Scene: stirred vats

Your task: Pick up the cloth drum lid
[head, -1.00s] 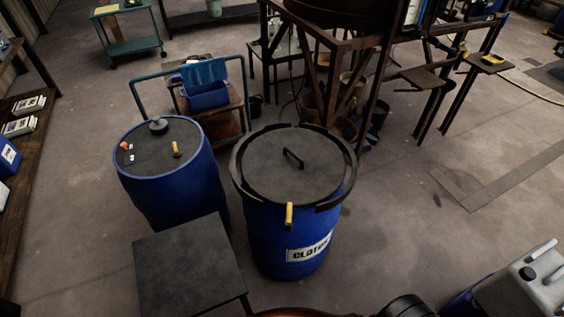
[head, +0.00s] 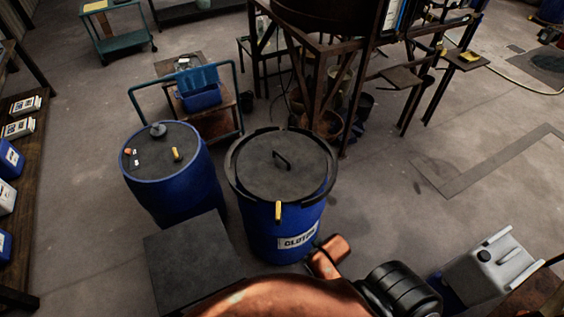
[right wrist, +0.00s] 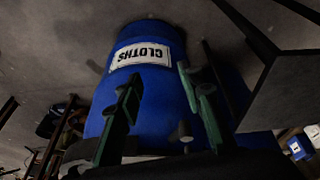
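The cloth drum lid (head: 262,181) is a dark round disc with a raised bar handle (head: 281,160). It lies flat on the blue cloths drum (head: 255,232), with a black ring around its rim. A yellow clip (head: 278,211) sits on the drum's near side, above a white label (head: 297,242). In the right wrist view the blue drum (right wrist: 160,100) fills the middle, its CLOTHS label (right wrist: 140,55) showing. My right gripper (right wrist: 160,76) is open and empty, its fingers apart in front of the drum's side. My left gripper is not in view.
A second blue drum (head: 175,195) stands to the left, with small items on its top. A dark flat-topped stand (head: 192,262) is close in front. A trolley with a blue bin (head: 199,95) and a steel frame (head: 320,75) stand behind. Floor to the right is open.

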